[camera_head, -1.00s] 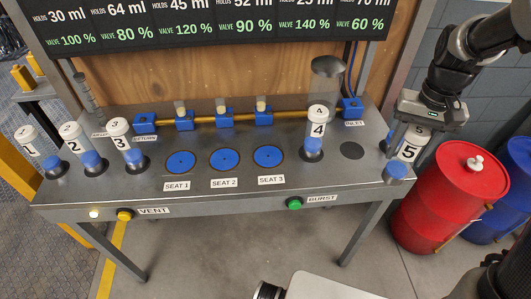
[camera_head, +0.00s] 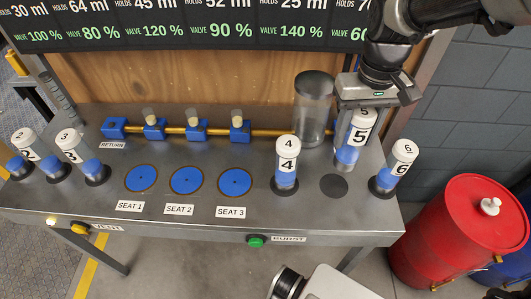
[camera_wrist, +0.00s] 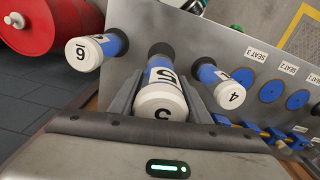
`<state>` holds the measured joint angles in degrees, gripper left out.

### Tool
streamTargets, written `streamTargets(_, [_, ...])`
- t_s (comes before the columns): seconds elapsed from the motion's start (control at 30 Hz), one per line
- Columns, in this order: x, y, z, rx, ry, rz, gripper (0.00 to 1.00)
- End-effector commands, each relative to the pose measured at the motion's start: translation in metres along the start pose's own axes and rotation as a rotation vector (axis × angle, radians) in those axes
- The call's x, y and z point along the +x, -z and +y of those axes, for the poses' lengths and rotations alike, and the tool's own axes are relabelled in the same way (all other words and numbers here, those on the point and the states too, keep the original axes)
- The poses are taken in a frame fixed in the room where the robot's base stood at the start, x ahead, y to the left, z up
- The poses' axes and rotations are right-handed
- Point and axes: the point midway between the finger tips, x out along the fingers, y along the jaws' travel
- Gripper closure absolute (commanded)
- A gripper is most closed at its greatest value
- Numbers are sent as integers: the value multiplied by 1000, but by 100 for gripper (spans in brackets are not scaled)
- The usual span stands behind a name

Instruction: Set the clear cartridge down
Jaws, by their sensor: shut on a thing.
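My gripper (camera_head: 358,125) is shut on cartridge 5 (camera_head: 347,155), a clear tube with a white cap and blue contents. The cartridge is roughly upright, and its lower end appears just behind or above an empty dark round spot (camera_head: 334,186) on the bench; its exact height is unclear. In the wrist view, cartridge 5 (camera_wrist: 162,98) lies between the two fingers, cap towards the camera. Cartridge 4 (camera_head: 286,164) stands left of the dark spot and cartridge 6 (camera_head: 390,168) stands right of it.
The metal bench (camera_head: 150,222) also bears cartridges 2 (camera_head: 22,155) and 3 (camera_head: 75,158) at left and three blue seats, including seat 3 (camera_head: 234,182). A large clear cylinder (camera_head: 312,105) stands behind cartridge 4. A red drum (camera_head: 448,235) stands right of the bench.

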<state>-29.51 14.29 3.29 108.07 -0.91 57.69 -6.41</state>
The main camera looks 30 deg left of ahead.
Motion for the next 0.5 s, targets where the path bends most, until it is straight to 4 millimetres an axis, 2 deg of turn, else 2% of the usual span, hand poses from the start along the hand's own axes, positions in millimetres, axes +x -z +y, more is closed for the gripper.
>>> streamTargets(0.13, [-2,1,-6,-19,-1,2,100])
streamTargets(0.23, [5,1,-6,-18,-1,1,100])
streamTargets(0.5, [50,0,-6,-17,-1,-2,100])
